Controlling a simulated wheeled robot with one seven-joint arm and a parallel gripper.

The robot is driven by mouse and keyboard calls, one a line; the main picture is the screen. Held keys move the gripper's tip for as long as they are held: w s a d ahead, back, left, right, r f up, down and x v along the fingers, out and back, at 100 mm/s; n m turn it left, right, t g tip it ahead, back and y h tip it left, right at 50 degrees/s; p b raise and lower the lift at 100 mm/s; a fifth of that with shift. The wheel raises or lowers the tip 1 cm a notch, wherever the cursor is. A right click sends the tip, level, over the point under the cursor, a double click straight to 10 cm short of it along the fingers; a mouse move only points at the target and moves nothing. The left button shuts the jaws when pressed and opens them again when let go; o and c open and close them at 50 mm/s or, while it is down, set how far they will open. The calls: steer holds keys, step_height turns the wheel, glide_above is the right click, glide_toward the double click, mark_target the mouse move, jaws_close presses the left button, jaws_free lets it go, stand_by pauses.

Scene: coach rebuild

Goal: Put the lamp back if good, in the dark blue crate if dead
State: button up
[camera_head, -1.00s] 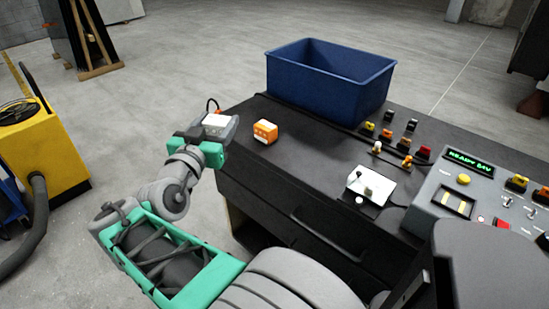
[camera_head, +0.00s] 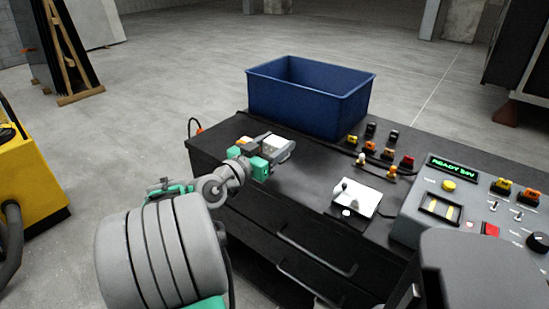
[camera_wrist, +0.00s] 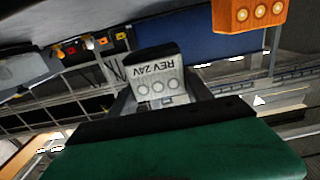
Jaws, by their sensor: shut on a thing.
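My gripper (camera_head: 277,146) is over the left part of the black bench. It is shut on a pale grey block-shaped lamp (camera_wrist: 155,75), marked "REV 24V", with three round lenses that look unlit in the wrist view. An orange block (camera_wrist: 248,14) with three pale round lenses shows at the top right of the wrist view; in the head view my gripper partly hides it. The dark blue crate (camera_head: 268,98) stands upright at the back of the bench, behind my gripper. Its floor is hidden in the head view.
Several small coloured plugs (camera_head: 388,154) stand right of the crate. A yellow machine (camera_head: 32,180) stands on the floor at left.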

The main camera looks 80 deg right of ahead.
steer(key=shift+w+d+f, duration=0.2)
steer(key=shift+d+f, duration=0.15)
steer(key=shift+f, duration=0.15)
steer(key=shift+w+d+f, duration=0.15)
steer(key=shift+d+f, duration=0.2)
steer(key=shift+f, duration=0.1)
steer(key=shift+d+f+b, duration=0.1)
steer(key=shift+f+b, duration=0.2)
steer(key=shift+f, duration=1.3)
steer(key=shift+f, duration=0.1)
steer(key=shift+f+b, duration=0.15)
steer(key=shift+b, duration=0.15)
steer(key=o, duration=1.6)
